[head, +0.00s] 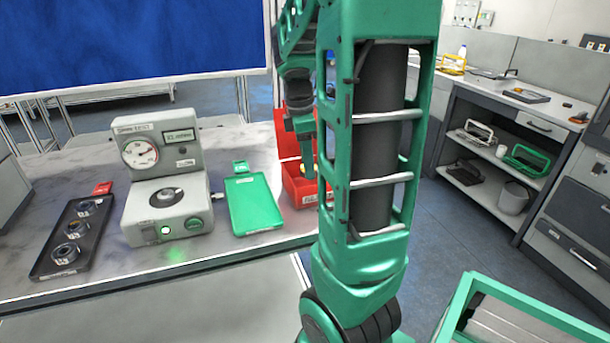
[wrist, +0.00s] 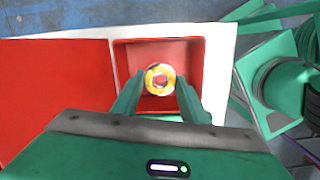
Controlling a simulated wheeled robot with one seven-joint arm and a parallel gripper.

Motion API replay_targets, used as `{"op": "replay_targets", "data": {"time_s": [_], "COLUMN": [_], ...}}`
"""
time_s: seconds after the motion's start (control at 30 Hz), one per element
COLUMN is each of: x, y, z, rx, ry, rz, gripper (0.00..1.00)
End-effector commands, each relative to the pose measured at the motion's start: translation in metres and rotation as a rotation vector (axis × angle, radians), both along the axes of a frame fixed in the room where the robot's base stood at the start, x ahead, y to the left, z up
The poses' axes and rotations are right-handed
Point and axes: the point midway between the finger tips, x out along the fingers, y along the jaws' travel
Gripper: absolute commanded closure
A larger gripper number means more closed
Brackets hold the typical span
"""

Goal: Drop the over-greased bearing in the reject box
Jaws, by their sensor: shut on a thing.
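In the wrist view, my gripper (wrist: 160,88) is shut on the bearing (wrist: 160,79), a ring with yellow grease on its face. It holds the bearing over the open compartment of the red reject box (wrist: 188,48). I cannot tell how high it is above the box floor. In the head view, the red box (head: 296,188) stands on the bench right of the green tray, with a raised red lid behind it. My arm covers part of the box there.
A grey tester (head: 160,150) with a dial stands mid-bench, a dark part on its plate. Left of it, a black tray (head: 47,262) holds several bearings. A green tray (head: 254,205) lies between tester and red box. A shelved workbench (head: 480,150) stands at the right.

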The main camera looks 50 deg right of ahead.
Motion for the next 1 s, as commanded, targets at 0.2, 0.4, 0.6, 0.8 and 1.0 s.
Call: {"op": "replay_targets", "data": {"time_s": [0.2,0.4,0.6,0.8,1.0], "x": [-0.001,0.000,0.000,0.000,0.000], "y": [0.000,0.000,0.000,0.000,0.000], "z": [-0.028,-0.039,-0.039,-0.044,-0.049], "rx": [0.001,0.000,-0.001,0.000,0.000], "ry": [0.004,0.000,-0.001,0.000,0.001], "rz": [0.000,-0.001,-0.001,-0.001,-0.002], "gripper": [0.91,0.91,0.91,0.91,0.91]}}
